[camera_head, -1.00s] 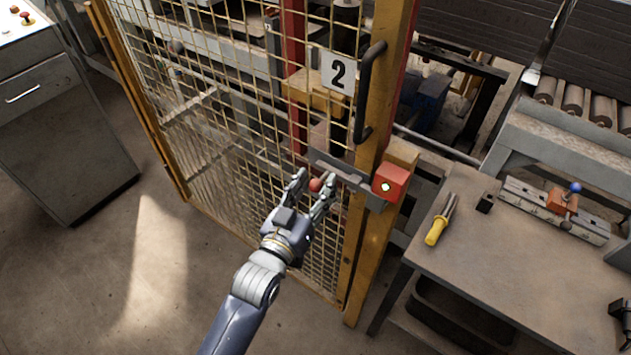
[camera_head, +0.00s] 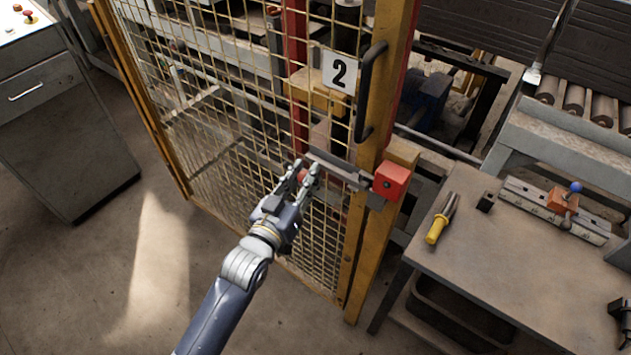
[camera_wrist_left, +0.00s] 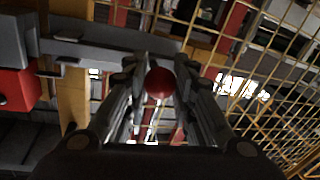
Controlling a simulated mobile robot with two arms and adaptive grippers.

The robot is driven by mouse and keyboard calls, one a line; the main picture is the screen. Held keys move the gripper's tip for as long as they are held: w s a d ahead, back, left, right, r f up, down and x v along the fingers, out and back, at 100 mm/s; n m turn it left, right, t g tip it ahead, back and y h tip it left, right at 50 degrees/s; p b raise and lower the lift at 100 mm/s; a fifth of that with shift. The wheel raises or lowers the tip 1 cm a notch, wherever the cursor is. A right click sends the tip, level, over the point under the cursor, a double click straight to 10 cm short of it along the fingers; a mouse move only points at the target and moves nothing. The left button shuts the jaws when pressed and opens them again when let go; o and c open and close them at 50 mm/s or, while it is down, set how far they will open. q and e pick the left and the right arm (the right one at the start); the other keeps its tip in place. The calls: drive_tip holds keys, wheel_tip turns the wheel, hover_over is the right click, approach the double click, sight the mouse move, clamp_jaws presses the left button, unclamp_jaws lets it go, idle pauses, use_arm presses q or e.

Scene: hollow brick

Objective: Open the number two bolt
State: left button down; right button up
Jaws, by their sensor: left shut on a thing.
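The gate (camera_head: 215,115) of yellow mesh carries a white plate with a black number 2 (camera_head: 339,72). Its bolt (camera_head: 335,170) is a grey bar low on the gate's right side, with a round red knob (camera_head: 302,175), also in the wrist view (camera_wrist_left: 160,83). My left gripper (camera_head: 306,167) is shut on the red knob, one finger on each side. I cannot tell whether the bar's end is clear of the post. My right gripper is not in view.
A black handle (camera_head: 368,95) stands upright on the gate's edge above the bolt. A workbench (camera_head: 500,280) at the right holds a yellow-handled tool (camera_head: 440,220) and an orange clamp (camera_head: 562,201). A grey cabinet (camera_head: 65,135) stands at the left. The floor before the gate is clear.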

use_arm(q)
drive_tip(key=shift+w+a, duration=0.35)
drive_tip(key=shift+a, duration=0.15)
drive_tip(key=c, duration=1.3)
unclamp_jaws()
drive_tip(key=shift+s+d, duration=0.1)
drive_tip(key=v, duration=1.2)
